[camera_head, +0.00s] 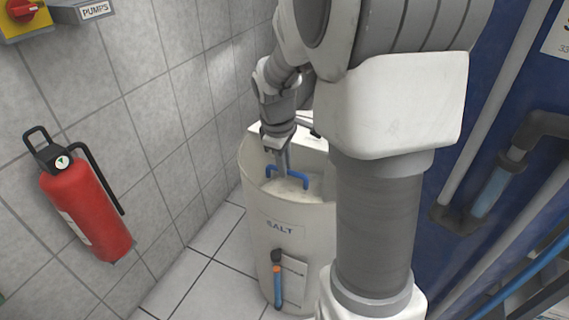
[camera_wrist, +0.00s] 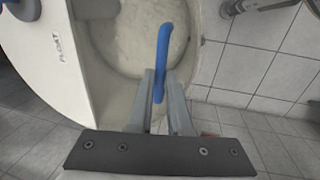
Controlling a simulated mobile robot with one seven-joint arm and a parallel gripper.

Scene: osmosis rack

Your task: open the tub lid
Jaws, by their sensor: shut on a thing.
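The tub (camera_head: 290,215) is a cream round drum marked SALT, standing on the floor in the middle of the head view. My gripper (camera_head: 285,172) reaches down at its open front part and is shut on a blue bar handle (camera_head: 301,177). In the wrist view the blue handle (camera_wrist: 164,45) runs up from between my two grey fingers (camera_wrist: 160,98). Pale, grainy stuff (camera_wrist: 150,35) shows inside the tub behind it. A white flat cover (camera_wrist: 75,80) marked FLOAT spans the tub's back part. I cannot tell what the handle is joined to.
A red fire extinguisher (camera_head: 88,205) hangs on the tiled wall at the left. Pipes (camera_head: 490,180) and a blue panel stand at the right. An orange and blue tube (camera_head: 277,285) is on the tub's front. Tiled floor (camera_head: 205,275) is clear left of the tub.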

